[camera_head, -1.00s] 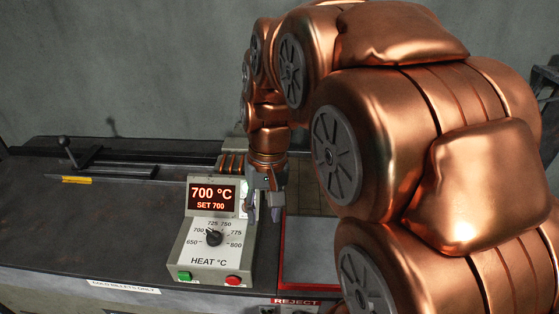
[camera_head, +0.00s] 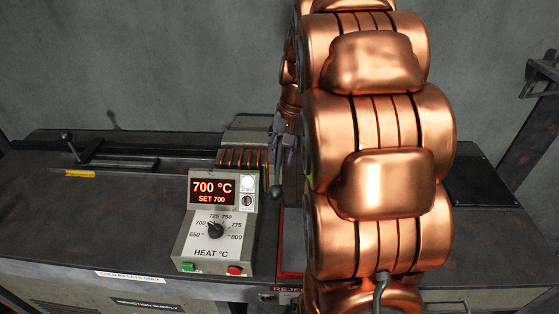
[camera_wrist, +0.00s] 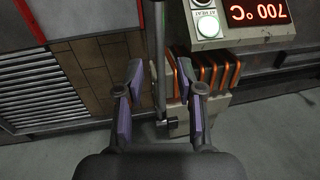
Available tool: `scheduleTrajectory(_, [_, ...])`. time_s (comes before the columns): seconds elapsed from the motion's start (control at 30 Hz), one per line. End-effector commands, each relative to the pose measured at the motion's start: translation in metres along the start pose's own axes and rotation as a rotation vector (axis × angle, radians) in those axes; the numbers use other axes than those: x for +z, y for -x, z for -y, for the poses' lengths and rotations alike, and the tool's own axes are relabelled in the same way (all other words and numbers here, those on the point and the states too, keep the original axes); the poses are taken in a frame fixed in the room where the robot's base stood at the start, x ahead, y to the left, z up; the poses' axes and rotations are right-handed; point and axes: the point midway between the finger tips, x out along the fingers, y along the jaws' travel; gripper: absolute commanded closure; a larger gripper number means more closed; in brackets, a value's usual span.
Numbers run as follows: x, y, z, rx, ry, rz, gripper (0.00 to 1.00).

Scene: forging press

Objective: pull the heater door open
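The heater (camera_head: 252,133) is a grey block with orange coil turns, behind the control box at mid-picture. Its coils also show in the wrist view (camera_wrist: 212,74), to the right of my gripper (camera_wrist: 160,68). My gripper's two purple-padded fingers are apart. A thin grey upright bar (camera_wrist: 159,55) with a dark end piece shows between them in the picture; I cannot tell whether it is the door's handle, or whether a finger touches it. In the head view my gripper (camera_head: 281,150) is just right of the coils, partly hidden by my arm. The door itself is not clearly visible.
The control box (camera_head: 215,215) reads 700 °C, set 700, with a lit white lamp (camera_wrist: 207,25). A lever and rail (camera_head: 100,160) lie at the left on the dark bench. A red-edged reject bay (camera_head: 291,245) is partly behind my arm. Brown tiles (camera_wrist: 95,65) show left of the fingers.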

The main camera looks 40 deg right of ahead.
Motion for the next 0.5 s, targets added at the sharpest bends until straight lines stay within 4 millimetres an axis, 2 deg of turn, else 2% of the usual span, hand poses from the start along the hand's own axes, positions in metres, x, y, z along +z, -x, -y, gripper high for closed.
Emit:
scheduleTrajectory(0.3, [0.002,-0.030,0.001,0.000,0.001,0.004,0.63])
scheduleTrajectory(0.5, [0.000,-0.036,0.000,0.000,0.001,-0.001,0.63])
